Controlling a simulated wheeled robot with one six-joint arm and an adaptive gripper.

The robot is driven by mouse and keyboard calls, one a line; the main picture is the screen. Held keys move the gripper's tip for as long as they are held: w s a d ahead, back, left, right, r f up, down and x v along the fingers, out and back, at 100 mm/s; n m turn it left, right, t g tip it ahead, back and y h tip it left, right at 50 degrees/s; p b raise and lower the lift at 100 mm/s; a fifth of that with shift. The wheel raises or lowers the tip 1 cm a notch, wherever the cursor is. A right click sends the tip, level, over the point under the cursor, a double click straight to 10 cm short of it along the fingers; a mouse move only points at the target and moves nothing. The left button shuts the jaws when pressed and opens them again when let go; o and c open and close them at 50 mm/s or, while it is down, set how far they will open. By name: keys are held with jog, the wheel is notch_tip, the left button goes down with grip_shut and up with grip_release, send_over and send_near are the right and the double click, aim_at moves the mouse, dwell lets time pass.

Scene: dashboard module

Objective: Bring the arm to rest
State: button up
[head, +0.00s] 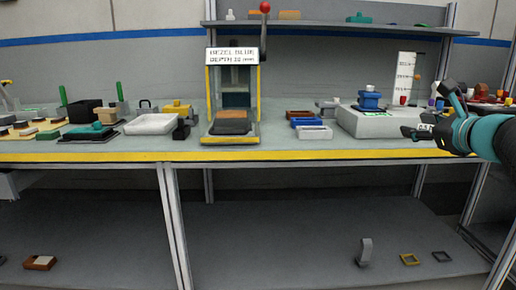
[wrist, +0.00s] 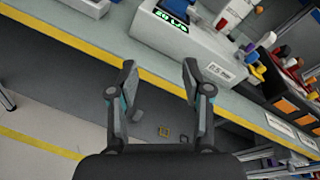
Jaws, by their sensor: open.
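My arm reaches in from the right edge in the head view, and my gripper (head: 425,118) is in front of the right part of the workbench (head: 300,154). In the wrist view my gripper (wrist: 158,72) has its two fingers apart with nothing between them. The grey device with a green display (wrist: 178,18) stands on the bench beyond the fingertips. It also shows in the head view (head: 372,122), to the left of my gripper.
A press (head: 232,100) with a red-knobbed lever and a sign stands mid-bench. Small bins (head: 305,122), a white tray (head: 150,124) and several parts lie on the bench. A lower shelf (head: 290,215) holds a yellow frame (head: 410,259). The space in front of the bench is clear.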

jog(key=s+a+f+n+g, duration=0.35)
jog(key=s+f+n, duration=0.2)
jog(key=f, duration=0.25)
jog(key=s+a+f+n+g, duration=0.3)
jog(key=s+a+f+n, duration=0.1)
jog(key=f+n, duration=0.3)
jog(key=s+a+f+n+g, duration=0.35)
jog(key=s+f+n, duration=0.2)
jog(key=f, duration=0.25)
jog(key=s+a+f+n+h, duration=0.2)
jog(key=s+a+f+n, duration=0.2)
jog(key=s+a+n, duration=0.5)
jog(key=shift+s+a+f+n, duration=0.2)
jog(key=shift+s+f+n, duration=0.1)
jog(key=shift+s+n, duration=0.6)
